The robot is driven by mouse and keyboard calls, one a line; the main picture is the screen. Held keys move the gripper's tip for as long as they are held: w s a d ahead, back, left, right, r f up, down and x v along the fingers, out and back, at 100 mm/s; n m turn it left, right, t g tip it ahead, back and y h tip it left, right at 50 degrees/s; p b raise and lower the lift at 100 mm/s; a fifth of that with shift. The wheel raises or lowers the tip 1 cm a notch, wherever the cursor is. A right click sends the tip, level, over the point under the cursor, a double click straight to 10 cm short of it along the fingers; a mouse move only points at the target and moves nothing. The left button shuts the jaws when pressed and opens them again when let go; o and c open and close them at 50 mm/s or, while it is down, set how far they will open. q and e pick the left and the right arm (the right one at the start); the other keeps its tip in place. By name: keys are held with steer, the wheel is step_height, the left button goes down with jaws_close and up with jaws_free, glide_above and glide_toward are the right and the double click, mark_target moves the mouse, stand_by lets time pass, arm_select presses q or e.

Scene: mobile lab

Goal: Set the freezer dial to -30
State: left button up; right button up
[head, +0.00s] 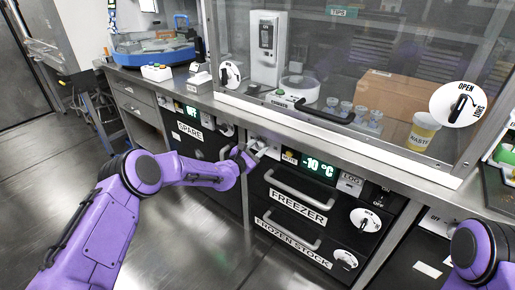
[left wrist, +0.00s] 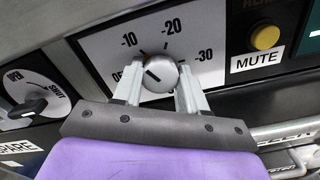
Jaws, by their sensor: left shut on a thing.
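The freezer dial (left wrist: 161,72) is a round silver knob on a white plate marked OFF, -10, -20 and -30. A dark line on the knob slants toward its upper left, the -10 side. My left gripper (left wrist: 160,88) has its two pale fingers on either side of the knob, shut on it. In the head view my left gripper (head: 262,151) is at the panel left of the green display (head: 317,167), which reads -10 °C, and largely hides the dial. The freezer (head: 300,205) drawer below is closed. My right gripper is out of view.
The yellow MUTE button (left wrist: 264,37) is right of the dial. An OPEN/SHUT knob (left wrist: 28,108) is on the SPARE unit to the left. The freezer handle (head: 303,190) juts out below the panel. A steel counter edge overhangs above; the floor at left is clear.

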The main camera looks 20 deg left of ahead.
arm_select(q)
steer(key=shift+f+m, duration=0.1)
steer(key=shift+m, duration=0.2)
steer(key=shift+m+b, duration=0.75)
steer(key=shift+m, duration=0.15)
steer(key=m+b, duration=0.1)
steer(key=m, duration=0.1)
steer(key=shift+m, duration=0.4)
steer(key=m+b, duration=0.1)
steer(key=m, duration=0.2)
steer(key=shift+m, duration=0.3)
steer(key=m, duration=0.3)
steer(key=shift+m+b, duration=0.3)
steer(key=shift+b, duration=0.05)
steer(key=m, duration=0.5)
steer(key=shift+b, duration=0.35)
steer(key=m+b, duration=0.1)
steer(key=m, duration=0.5)
steer(key=shift+m, duration=0.3)
